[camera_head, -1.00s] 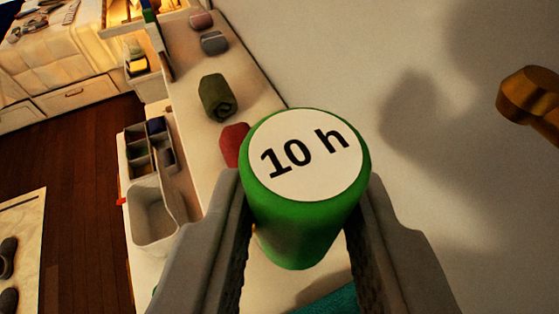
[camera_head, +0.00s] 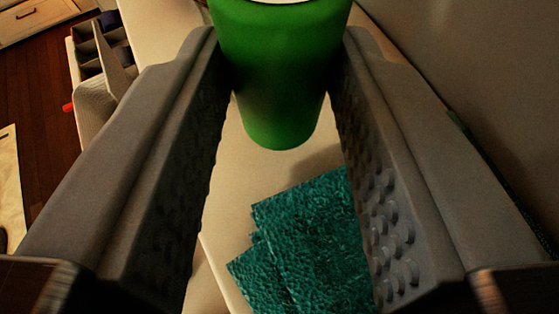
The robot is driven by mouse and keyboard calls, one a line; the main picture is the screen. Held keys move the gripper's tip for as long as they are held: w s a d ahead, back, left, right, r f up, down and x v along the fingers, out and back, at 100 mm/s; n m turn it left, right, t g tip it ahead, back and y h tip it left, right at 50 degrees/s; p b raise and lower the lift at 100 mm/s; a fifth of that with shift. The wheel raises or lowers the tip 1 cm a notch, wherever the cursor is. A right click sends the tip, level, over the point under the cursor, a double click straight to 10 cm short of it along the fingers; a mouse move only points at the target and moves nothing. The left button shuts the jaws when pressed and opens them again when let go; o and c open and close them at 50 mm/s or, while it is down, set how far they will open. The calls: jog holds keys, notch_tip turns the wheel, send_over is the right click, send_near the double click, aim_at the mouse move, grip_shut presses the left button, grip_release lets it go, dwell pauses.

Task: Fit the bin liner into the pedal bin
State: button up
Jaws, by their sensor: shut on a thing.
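My gripper (camera_head: 284,50) is shut on a green cylinder (camera_head: 278,95), one finger on each side. The cylinder tapers towards its rounded lower end and is held above a pale surface. Only a sliver of its pale top shows at the upper picture edge. I cannot make out a bin liner or a pedal bin in this view.
A divided organiser (camera_head: 90,55) and a pale container (camera_head: 95,108), partly hidden by my left finger, stand at upper left. A pale wall (camera_head: 470,90) rises at right.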

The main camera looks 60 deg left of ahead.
aim_at(279, 184)
jog(key=shift+f, duration=2.15)
jog(key=shift+f, duration=0.1)
jog(key=o, duration=0.9)
jog(key=shift+o, duration=0.2)
jog(key=shift+s+d+r, duration=0.1)
jog(key=shift+d+r, duration=0.15)
jog(key=v, duration=1.1)
jog(key=shift+s+d, duration=0.1)
jog(key=shift+d, duration=0.1)
